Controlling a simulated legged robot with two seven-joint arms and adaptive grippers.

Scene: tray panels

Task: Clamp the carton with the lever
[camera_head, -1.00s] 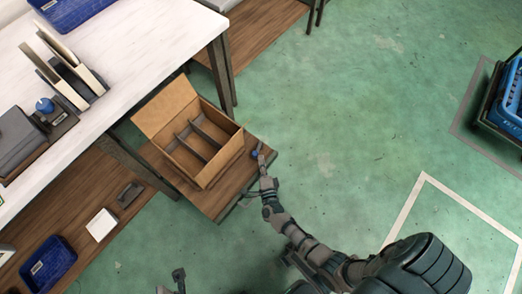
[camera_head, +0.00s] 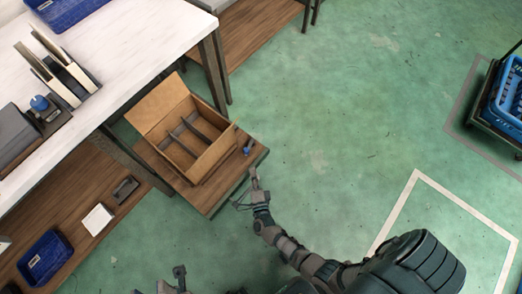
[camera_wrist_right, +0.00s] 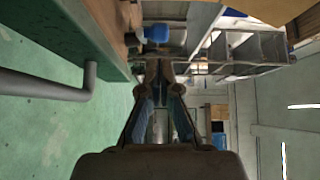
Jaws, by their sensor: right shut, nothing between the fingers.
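The open carton (camera_head: 217,155) stands on a low wooden shelf (camera_head: 222,190), its flap raised at the back left and grey dividers inside. The lever's blue knob (camera_head: 248,150) is beside the carton's right corner; it also shows in the right wrist view (camera_wrist_right: 158,33). The rest of the lever is too small to make out clearly. My right gripper (camera_head: 254,172) is shut and empty near the shelf's edge, just short of the knob and apart from it. My left gripper (camera_head: 172,278) is low in the head view, partly cut off, away from the carton.
A white-topped table (camera_head: 120,60) stands at the left with file holders (camera_head: 55,70). A blue bin (camera_head: 45,257) and a white box (camera_head: 97,219) sit on its lower shelf. A blue crate (camera_head: 508,105) is at the right. The green floor between is clear.

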